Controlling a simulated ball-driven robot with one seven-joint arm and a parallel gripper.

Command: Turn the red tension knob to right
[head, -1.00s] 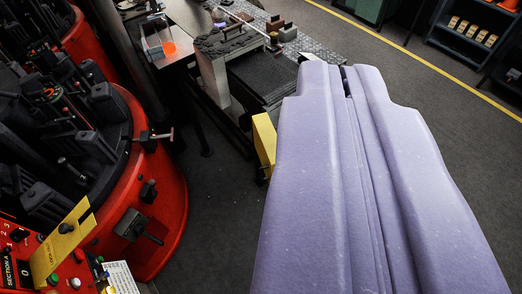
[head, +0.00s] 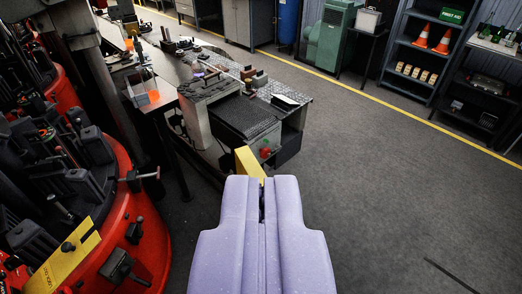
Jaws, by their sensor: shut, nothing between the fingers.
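My gripper (head: 262,186) is the large lavender shape at the bottom centre. Its two fingers are shut together with only a thin seam between them, and it holds nothing. A small round red knob (head: 265,153) shows on the near side of the conveyor bench (head: 247,122), just beyond my fingertips in the picture. It is small in this view and I cannot tell which way it is turned. A yellow plate (head: 248,163) stands beside it, partly hidden by my gripper. My gripper looks apart from the knob.
Red rotary machines with black moulds (head: 100,225) stand at the left, with levers sticking out. A yellow plate (head: 62,262) rises at the lower left. The grey floor (head: 390,190) at the right is clear. Shelves (head: 425,60) line the far wall.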

